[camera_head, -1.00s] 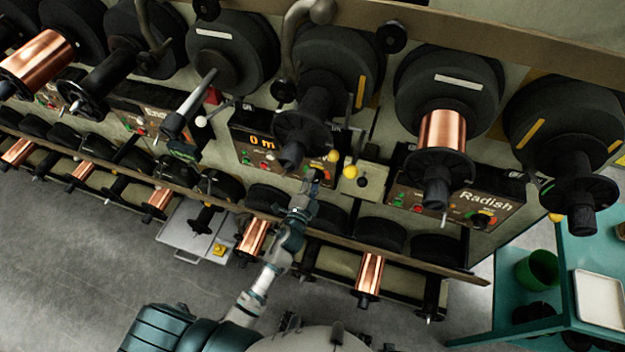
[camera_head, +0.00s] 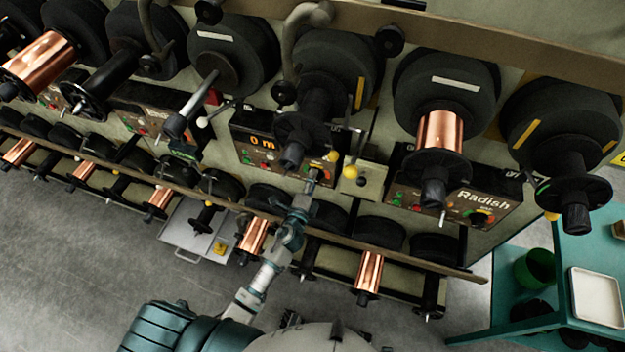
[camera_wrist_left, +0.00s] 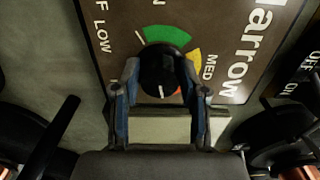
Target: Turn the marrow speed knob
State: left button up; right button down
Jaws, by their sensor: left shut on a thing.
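The marrow speed knob (camera_wrist_left: 162,72) is black and round with a white pointer line. It sits on a brown panel (camera_wrist_left: 118,22) lettered "arrow", with LOW and MED marks and green, yellow and red-orange arcs around it. My left gripper (camera_wrist_left: 160,88) has its two fingers on either side of the knob and is shut on it. In the head view the left gripper (camera_head: 311,178) is at the lower right of the panel (camera_head: 268,150) showing "0 m", and it hides the knob there. My right gripper is not in view.
Spool spindles stand close above, including a black one (camera_head: 297,130). A yellow-tipped lever (camera_head: 350,172) is just right of the gripper. A wooden rail (camera_head: 225,205) runs below, over copper spools (camera_head: 368,271). The Radish panel (camera_head: 455,197) is farther right.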

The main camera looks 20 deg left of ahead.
pick_arm(q)
jog(key=shift+s+f, duration=0.1)
jog(key=shift+f, duration=0.2)
jog(key=o, duration=1.1)
jog(key=shift+o, duration=0.2)
jog(key=shift+r, duration=0.1)
jog(key=s, duration=1.1)
jog(key=shift+s+a, duration=0.25)
jog(key=shift+s, duration=0.05)
